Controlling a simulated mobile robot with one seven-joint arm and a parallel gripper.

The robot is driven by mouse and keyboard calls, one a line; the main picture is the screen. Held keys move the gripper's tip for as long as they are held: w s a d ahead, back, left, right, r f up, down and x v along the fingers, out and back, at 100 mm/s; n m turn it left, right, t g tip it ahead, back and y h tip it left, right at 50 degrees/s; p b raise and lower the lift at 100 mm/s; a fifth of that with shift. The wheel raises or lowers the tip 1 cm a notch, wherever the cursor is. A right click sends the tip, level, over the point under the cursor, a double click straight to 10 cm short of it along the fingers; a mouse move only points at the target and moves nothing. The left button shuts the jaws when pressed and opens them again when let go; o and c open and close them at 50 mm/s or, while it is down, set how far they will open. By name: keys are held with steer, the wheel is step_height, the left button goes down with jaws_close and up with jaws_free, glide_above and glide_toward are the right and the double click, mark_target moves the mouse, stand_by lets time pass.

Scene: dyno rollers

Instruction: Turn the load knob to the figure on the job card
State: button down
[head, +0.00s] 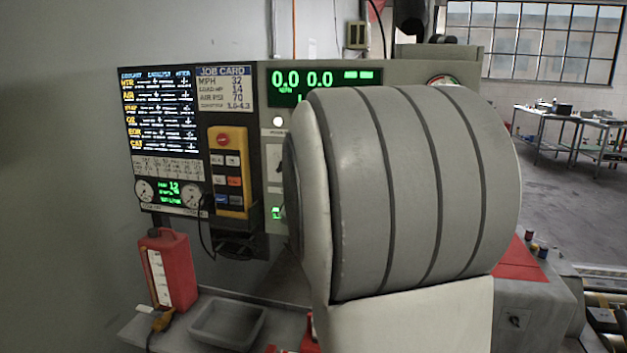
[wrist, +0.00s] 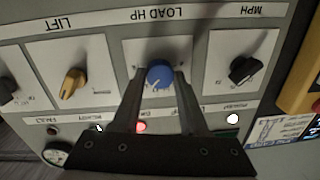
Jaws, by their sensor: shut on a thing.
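In the wrist view the panel appears upside down. The blue load knob (wrist: 159,72) sits under the "LOAD HP" label. My gripper (wrist: 160,80) has one finger on each side of it and is shut on it. The white pointer marks and the small scale figures around the knob are too small to read. In the head view the job card (head: 225,88) hangs on the panel and reads MPH 32, LOAD HP 14, AIR PSI 70. My own arm hides the load knob and my gripper there. The green display (head: 322,86) shows 0.0 and 0.0.
Beside the load knob are a black MPH knob (wrist: 243,69) and a yellow LIFT knob (wrist: 73,82). A yellow pendant (head: 229,172) hangs below the job card. A red jug (head: 168,270) and a grey tray (head: 228,322) stand on the shelf below.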

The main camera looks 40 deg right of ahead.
stand_by(0.4)
steer(key=shift+c, duration=2.2)
jaws_free()
steer(key=p+v, duration=0.3)
steer(key=v, duration=1.4)
steer(key=shift+s+a, duration=0.15)
steer(key=shift+s, duration=0.05)
steer(key=shift+f, duration=0.1)
